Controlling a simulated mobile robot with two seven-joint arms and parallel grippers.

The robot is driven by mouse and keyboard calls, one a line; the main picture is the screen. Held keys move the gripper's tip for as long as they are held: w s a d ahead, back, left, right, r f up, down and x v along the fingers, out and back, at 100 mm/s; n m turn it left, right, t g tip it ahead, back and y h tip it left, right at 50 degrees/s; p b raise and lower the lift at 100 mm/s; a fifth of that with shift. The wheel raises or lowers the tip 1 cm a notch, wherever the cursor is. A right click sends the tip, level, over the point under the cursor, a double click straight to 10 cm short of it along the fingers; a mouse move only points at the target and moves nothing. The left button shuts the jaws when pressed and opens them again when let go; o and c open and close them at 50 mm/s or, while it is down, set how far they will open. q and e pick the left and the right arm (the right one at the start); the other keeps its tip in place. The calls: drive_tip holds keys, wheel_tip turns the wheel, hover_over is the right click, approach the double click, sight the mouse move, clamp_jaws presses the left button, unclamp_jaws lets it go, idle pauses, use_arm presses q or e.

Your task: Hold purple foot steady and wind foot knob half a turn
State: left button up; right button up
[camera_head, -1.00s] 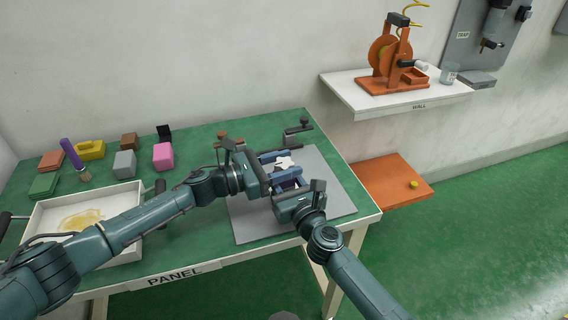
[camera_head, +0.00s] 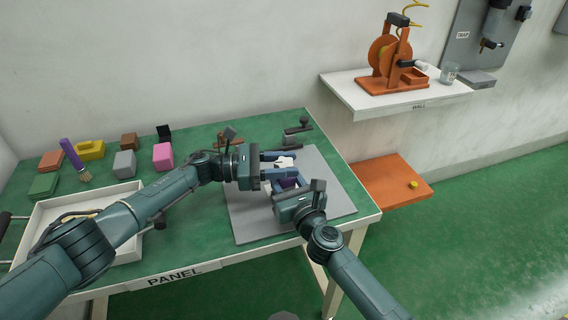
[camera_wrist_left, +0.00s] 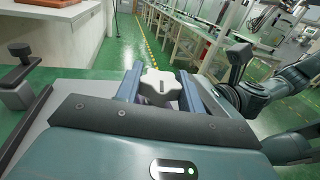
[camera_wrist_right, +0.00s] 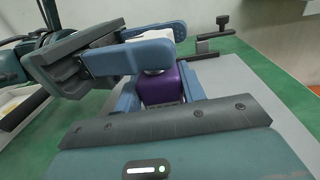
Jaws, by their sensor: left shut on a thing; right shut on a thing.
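The purple foot (camera_wrist_right: 162,86) stands between the fingers of my right gripper (camera_wrist_right: 160,92), which is shut on it. In the head view the purple foot (camera_head: 289,184) shows only in part. The white lobed foot knob (camera_wrist_left: 160,86) is between the fingers of my left gripper (camera_wrist_left: 160,88), which is shut on it. In the head view the knob (camera_head: 284,161) is partly hidden by the left gripper (camera_head: 286,169). The left fingers reach in from the left, just above the purple foot. The right gripper (camera_head: 287,190) is nearer the front edge.
A grey mat (camera_head: 330,190) lies under the work on the green table (camera_head: 200,250). A black-handled clamp (camera_head: 298,132) is behind it. A white tray (camera_head: 120,262), a brush (camera_head: 72,156) and several coloured blocks are at the left. An orange board (camera_head: 385,180) is to the right.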

use_arm(q)
drive_tip(key=shift+a+m+g, duration=0.1)
drive_tip(key=shift+m+g, duration=0.4)
drive_tip(key=shift+g, duration=0.3)
drive_tip(key=o, duration=1)
drive_tip(key=shift+a, duration=0.1)
drive_tip(key=a, duration=1.1)
drive_tip(key=shift+a, duration=0.4)
